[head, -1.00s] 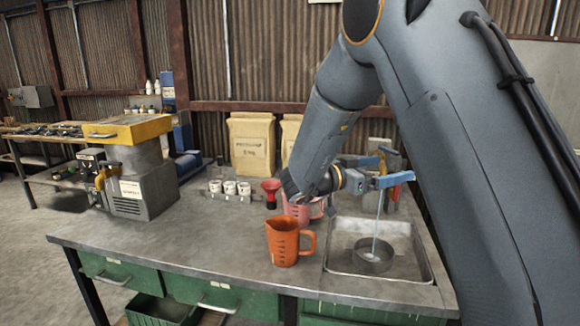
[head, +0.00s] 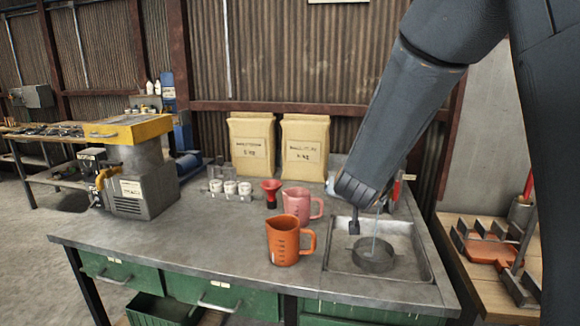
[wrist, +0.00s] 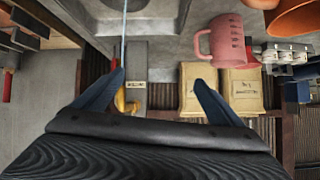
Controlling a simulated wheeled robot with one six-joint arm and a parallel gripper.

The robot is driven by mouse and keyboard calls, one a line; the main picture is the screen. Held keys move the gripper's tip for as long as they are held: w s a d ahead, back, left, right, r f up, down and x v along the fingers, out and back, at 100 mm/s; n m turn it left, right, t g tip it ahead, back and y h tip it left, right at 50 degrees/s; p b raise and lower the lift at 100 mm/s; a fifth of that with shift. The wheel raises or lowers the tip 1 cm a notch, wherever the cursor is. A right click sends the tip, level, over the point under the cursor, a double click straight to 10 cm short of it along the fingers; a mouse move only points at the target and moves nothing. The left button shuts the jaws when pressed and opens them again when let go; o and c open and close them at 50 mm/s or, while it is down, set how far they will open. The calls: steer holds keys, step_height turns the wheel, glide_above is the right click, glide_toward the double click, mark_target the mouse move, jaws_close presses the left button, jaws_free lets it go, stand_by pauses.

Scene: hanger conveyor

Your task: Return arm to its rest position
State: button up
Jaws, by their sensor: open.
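My gripper (wrist: 160,88) is open, with two blue-grey fingers spread wide and nothing between them in the wrist view. In the head view my arm comes down from the upper right, and its wrist is over the back left of the sink. The fingers are mostly hidden there behind my wrist. The metal sink (head: 343,262) is below, and a thin pale stream runs down into a round metal drain piece (head: 373,258). A yellow tap part (wrist: 125,103) shows beyond the fingers in the wrist view.
An orange jug (head: 283,243) and a pink jug (head: 297,202) stand left of the sink, near a red funnel (head: 271,190). Two paper sacks (head: 252,150) stand against the wall. A wooden side table (head: 480,260) with trays is at right.

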steer(key=s+f+n+g+y, duration=0.1)
steer(key=s+f+g, duration=0.2)
steer(key=s, duration=0.7)
steer(key=s+d+f+n+g, duration=0.1)
steer(key=s+f+g, duration=0.3)
steer(key=s, duration=0.6)
steer(key=s+f+n+g+y, duration=0.1)
steer(key=s+f+n+g, duration=0.1)
steer(key=s, duration=0.9)
steer(key=shift+d+f+g+y, duration=0.3)
steer(key=shift+d+f+g, duration=0.1)
steer(key=shift+f+g, duration=0.35)
